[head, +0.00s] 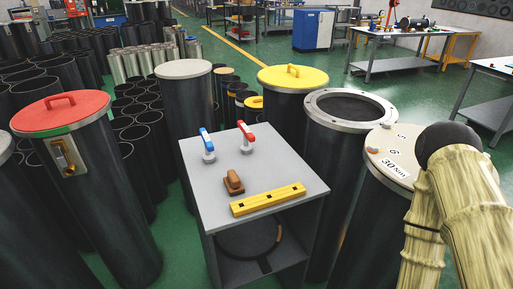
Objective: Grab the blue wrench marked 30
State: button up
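A small blue-handled tool (207,141) stands upright on a round silver base on the grey table (215,190), near its back left corner. It is the only blue tool I make out on this table, and no number can be read on it. A similar red-handled tool (246,136) stands to its right. The pale lid (393,160) of a cylinder at the right carries the marking "30Nm". My gripper is not in view; a pale, jointed arm-like part with a dark round end, which seems to be mine, fills the lower right.
A brown block (233,182) and a yellow bar with holes (268,199) lie on the grey table. Tall dark cylinders crowd around it, including one with a red lid (62,112), one with a yellow lid (292,78) and an open flanged one (350,107). Workbenches stand farther back.

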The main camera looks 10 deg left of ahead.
aim_at(208, 157)
jog(key=z, duration=2.2)
jog(key=k, duration=1.3)
jog(key=u, duration=1.95)
